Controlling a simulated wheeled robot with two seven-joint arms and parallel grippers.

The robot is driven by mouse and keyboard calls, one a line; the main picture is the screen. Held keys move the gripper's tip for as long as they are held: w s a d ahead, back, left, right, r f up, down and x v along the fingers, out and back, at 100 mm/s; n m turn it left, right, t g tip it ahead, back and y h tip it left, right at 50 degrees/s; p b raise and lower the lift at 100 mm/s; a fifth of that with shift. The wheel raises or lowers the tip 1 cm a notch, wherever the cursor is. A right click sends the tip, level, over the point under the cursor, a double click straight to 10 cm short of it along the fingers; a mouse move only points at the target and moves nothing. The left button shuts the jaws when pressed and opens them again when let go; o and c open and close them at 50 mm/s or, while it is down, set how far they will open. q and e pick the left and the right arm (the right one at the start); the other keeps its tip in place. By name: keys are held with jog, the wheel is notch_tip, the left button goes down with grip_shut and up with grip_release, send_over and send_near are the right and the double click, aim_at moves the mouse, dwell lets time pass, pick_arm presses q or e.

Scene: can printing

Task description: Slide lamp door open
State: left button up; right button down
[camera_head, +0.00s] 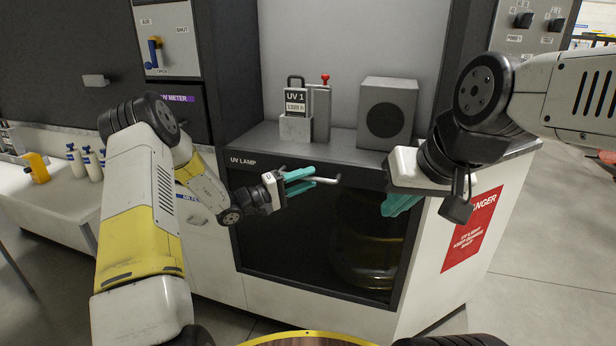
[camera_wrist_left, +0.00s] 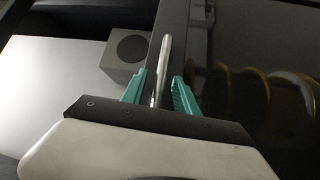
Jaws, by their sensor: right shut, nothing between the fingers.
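The lamp door (camera_head: 295,240) is a dark glass panel in a black frame, under the words UV LAMP on the cabinet. A light metal handle (camera_head: 327,180) sticks out at the top of it. My left gripper (camera_head: 304,181) is open, with one teal finger on each side of the handle. In the left wrist view the handle (camera_wrist_left: 161,70) runs between the two fingers (camera_wrist_left: 159,84), with visible gaps beside it. My right gripper (camera_head: 398,205) is shut and empty, in front of the door's right side, and hides part of it.
On the cabinet top stand a UV 1 holder (camera_head: 296,112) with a red-knobbed lever (camera_head: 325,78) and a grey box with a round dark face (camera_head: 388,112). A red danger sign (camera_head: 472,229) is on the cabinet's right side. White bottles (camera_head: 75,163) stand on the left bench.

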pick_arm(q)
jog(key=v, duration=0.7)
jog(key=shift+s, duration=0.1)
jog(key=s+d+r+m+g+y, duration=0.3)
jog(key=s+r+g, duration=0.15)
jog(key=s, duration=0.45)
jog(key=s+d+r+m+g+y, duration=0.2)
jog(key=s+r+g+y, duration=0.15)
jog(key=s+r, duration=0.4)
jog(key=s+a+r+t+y, duration=0.2)
jog(key=s+a+y, duration=0.2)
jog(key=s+a, duration=0.2)
jog(key=s+a+r+t+y, duration=0.2)
jog(key=s+a+y, duration=0.3)
jog(key=s, duration=0.5)
jog(key=shift+s+a+n+t, duration=0.25)
jog(key=shift+a+n+t, duration=0.15)
jog(key=shift+a+t, duration=0.45)
